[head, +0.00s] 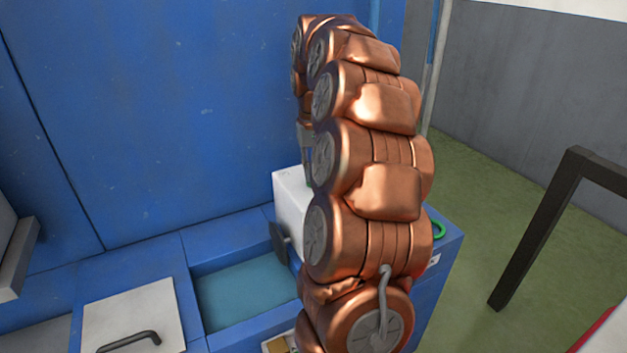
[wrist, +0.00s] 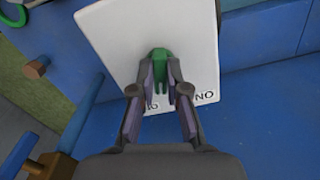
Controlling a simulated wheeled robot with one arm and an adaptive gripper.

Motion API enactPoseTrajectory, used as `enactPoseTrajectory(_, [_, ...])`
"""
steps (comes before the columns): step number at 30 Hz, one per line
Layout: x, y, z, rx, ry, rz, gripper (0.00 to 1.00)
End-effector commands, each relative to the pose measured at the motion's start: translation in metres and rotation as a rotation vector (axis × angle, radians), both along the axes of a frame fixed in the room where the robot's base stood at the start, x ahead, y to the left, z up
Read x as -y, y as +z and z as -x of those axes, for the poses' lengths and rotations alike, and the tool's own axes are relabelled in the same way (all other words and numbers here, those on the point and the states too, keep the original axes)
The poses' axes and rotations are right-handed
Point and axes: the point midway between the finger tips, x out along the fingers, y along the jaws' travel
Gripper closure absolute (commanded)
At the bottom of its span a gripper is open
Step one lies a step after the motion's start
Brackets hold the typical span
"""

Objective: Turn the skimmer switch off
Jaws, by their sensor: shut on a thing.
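The skimmer switch is a green knob (wrist: 160,56) on a white box (wrist: 113,40), seen in the wrist view. My gripper (wrist: 160,82) is shut on the green knob, with a finger on each side. Dark lettering is printed on the panel near its lower edge; the right label looks like an inverted ON, and the left one is partly covered by a finger. In the head view the white box (head: 291,197) shows behind my copper-coloured arm. There, the knob and my gripper's fingers are hidden by the arm.
The white box stands on a blue unit with a liquid-filled basin (head: 245,290) beside it. A pale lid with a dark handle (head: 130,341) lies left of the basin. A tall blue wall (head: 180,110) rises behind. A dark frame (head: 540,225) stands on the green floor at the right.

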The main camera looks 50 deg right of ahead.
Motion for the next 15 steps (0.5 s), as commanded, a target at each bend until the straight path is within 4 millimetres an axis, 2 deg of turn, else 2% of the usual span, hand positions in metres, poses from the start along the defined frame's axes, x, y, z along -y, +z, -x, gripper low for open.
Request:
enactPoseTrajectory(6, [-0.0007, -0.0028, -0.0011, 0.0, -0.141, 0.0, 1.0])
enactPoseTrajectory(15, [-0.0012, -0.0009, -0.0012, 0.001, -0.247, -0.001, 1.0])
